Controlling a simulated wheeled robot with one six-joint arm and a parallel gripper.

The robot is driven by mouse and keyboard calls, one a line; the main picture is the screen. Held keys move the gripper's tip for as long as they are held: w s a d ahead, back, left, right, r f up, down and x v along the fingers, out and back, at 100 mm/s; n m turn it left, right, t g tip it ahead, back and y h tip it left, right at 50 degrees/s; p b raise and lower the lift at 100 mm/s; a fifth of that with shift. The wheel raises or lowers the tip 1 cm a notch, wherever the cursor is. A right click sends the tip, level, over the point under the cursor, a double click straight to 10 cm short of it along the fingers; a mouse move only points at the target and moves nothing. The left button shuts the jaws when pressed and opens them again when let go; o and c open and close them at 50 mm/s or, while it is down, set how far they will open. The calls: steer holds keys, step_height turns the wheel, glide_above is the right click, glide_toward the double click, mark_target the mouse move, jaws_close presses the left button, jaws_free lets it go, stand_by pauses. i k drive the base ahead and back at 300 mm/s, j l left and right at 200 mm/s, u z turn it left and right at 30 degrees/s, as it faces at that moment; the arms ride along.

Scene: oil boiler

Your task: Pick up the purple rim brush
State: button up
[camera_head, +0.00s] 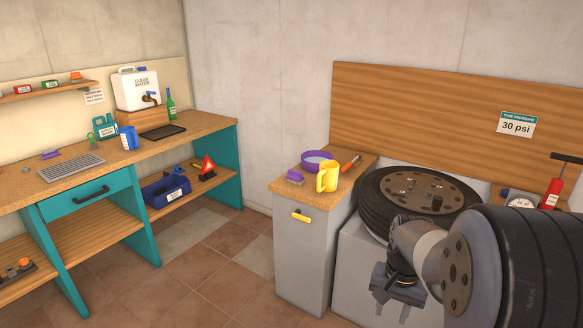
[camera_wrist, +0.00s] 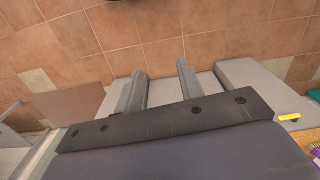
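A small purple brush (camera_head: 295,176) lies on the wooden top of the grey cabinet, near its front left edge. It looks like the rim brush. A purple bit at the lower right edge of the wrist view (camera_wrist: 316,153) may be the brush, but too little shows to tell. My gripper (camera_head: 391,309) points down in front of the tire stand, to the right of the cabinet and below its top. In the wrist view its two fingers (camera_wrist: 161,76) are apart with nothing between them.
A purple bowl (camera_head: 316,162), a yellow mug (camera_head: 327,177) and an orange-handled tool (camera_head: 350,164) share the cabinet top (camera_head: 287,190) with the brush. A tire (camera_head: 373,200) lies right of it. Another small purple item (camera_head: 50,154) lies on the left workbench. The tiled floor (camera_head: 215,275) is clear.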

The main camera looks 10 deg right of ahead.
mark_target(293, 176)
steer(key=i+j, duration=0.15)
steer(key=i, duration=0.35)
steer(key=i+j, duration=0.15)
steer(key=i, duration=0.3)
steer(key=i+j+z, duration=0.1)
steer(key=i, duration=0.4)
steer(key=i+j, duration=0.2)
steer(key=i, duration=0.25)
steer(key=i+j, duration=0.2)
steer(key=i, duration=0.3)
steer(key=i+j+z, duration=0.1)
steer(key=i, duration=0.35)
